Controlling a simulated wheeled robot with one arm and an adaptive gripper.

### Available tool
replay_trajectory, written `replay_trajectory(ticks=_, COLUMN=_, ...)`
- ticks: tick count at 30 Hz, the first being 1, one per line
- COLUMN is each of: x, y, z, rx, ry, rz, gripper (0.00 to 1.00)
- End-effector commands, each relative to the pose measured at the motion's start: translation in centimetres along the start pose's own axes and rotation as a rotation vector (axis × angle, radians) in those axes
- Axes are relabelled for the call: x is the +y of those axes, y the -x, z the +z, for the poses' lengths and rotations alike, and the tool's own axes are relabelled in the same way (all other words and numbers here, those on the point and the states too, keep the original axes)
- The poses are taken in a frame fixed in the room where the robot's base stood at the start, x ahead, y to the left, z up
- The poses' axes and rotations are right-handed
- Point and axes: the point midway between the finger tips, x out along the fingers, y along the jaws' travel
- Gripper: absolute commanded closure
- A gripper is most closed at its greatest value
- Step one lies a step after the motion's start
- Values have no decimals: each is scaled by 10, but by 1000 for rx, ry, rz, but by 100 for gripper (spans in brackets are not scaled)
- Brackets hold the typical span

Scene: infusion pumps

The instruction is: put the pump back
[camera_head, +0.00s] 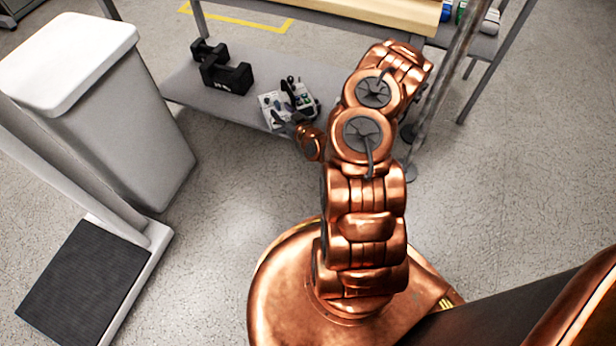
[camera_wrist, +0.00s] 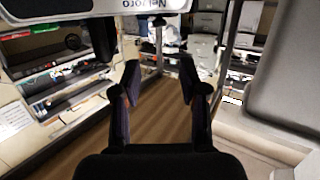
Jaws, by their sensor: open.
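A small whitish device with dark and green parts (camera_head: 288,103), which looks like the pump, lies at the front edge of a low grey shelf in the head view. My gripper (camera_head: 287,122) is low beside that edge, close to the device; whether they touch cannot be told. In the wrist view my gripper (camera_wrist: 159,85) has its two dark fingers apart with nothing between them. A white panel with lettering (camera_wrist: 135,8) crosses the top of that view, above the fingers; I cannot tell whether it is the pump. My arm hides part of the shelf's right side.
Black dumbbell-like objects (camera_head: 222,70) stand on the grey shelf (camera_head: 185,88), left of the device. A grey bin with a white lid (camera_head: 130,120) and a black-topped platform (camera_head: 85,285) stand at left. A metal pole (camera_head: 445,80) is close to my arm's right.

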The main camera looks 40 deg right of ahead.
Motion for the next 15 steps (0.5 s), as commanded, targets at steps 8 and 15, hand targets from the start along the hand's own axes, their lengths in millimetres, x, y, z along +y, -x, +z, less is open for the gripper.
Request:
replay_trajectory(ticks=8, x=-57, y=-17, z=-21, rx=-232, ry=66, rz=-196, gripper=57)
replay_trajectory(ticks=15, x=-92, y=-4, z=-36, rx=-451, ry=126, rz=-299, gripper=57)
